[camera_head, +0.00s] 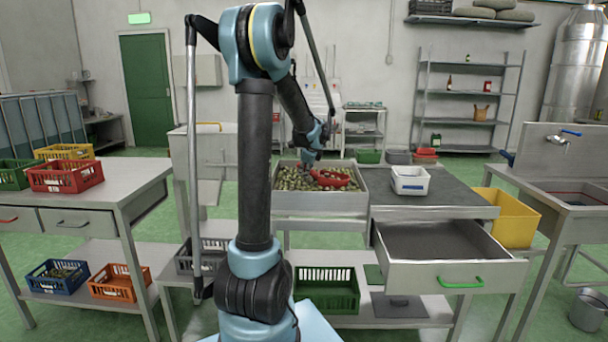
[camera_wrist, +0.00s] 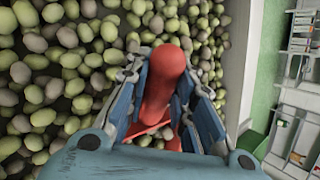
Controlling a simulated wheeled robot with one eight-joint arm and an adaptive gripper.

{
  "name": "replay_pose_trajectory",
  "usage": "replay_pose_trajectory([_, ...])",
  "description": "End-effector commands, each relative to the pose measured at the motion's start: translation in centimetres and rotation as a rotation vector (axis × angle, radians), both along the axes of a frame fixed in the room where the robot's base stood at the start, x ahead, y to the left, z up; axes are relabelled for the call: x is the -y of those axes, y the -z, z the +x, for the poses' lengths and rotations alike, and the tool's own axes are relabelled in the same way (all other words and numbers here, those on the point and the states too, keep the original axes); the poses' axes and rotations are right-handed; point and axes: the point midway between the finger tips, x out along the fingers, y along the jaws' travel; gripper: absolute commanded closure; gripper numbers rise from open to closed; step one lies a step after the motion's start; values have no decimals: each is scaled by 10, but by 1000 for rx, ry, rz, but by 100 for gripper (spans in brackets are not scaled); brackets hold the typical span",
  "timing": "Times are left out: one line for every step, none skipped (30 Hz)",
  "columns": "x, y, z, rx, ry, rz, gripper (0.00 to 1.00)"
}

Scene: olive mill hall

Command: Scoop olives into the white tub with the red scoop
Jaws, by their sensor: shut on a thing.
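The red scoop (camera_head: 333,180) is at the olive bin in the head view, low over the olives. My gripper (camera_head: 313,165) is shut on it. In the wrist view the scoop's red handle (camera_wrist: 170,75) lies between the two fingers of my gripper (camera_wrist: 168,95), and the scoop's bowl is mostly hidden. Green and brownish olives (camera_wrist: 60,60) fill the bin (camera_head: 318,202). The white tub (camera_head: 410,186) stands upright on the dark counter to the right of the bin. How full the tub is cannot be told.
An open drawer (camera_head: 450,275) with a green handle juts out below the tub. A yellow bin (camera_head: 512,217) stands right of the counter. A table with a red crate (camera_head: 66,176) is at left. Dark counter space is clear around the tub.

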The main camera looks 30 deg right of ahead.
Motion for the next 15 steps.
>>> replay_pose_trajectory([0, -2, 0, 0, 0, 0, 100])
replay_pose_trajectory([0, -3, 0, 0, 0, 0, 100])
replay_pose_trajectory([0, -4, 0, 0, 0, 0, 100])
replay_pose_trajectory([0, -5, 0, 0, 0, 0, 100])
replay_pose_trajectory([0, -6, 0, 0, 0, 0, 100])
replay_pose_trajectory([0, -8, 0, 0, 0, 0, 100])
replay_pose_trajectory([0, -8, 0, 0, 0, 0, 100])
replay_pose_trajectory([0, -9, 0, 0, 0, 0, 100])
replay_pose_trajectory([0, -11, 0, 0, 0, 0, 100])
replay_pose_trajectory([0, -11, 0, 0, 0, 0, 100])
replay_pose_trajectory([0, -12, 0, 0, 0, 0, 100])
replay_pose_trajectory([0, -14, 0, 0, 0, 0, 100])
replay_pose_trajectory([0, -15, 0, 0, 0, 0, 100])
replay_pose_trajectory([0, -16, 0, 0, 0, 0, 100])
replay_pose_trajectory([0, -17, 0, 0, 0, 0, 100])
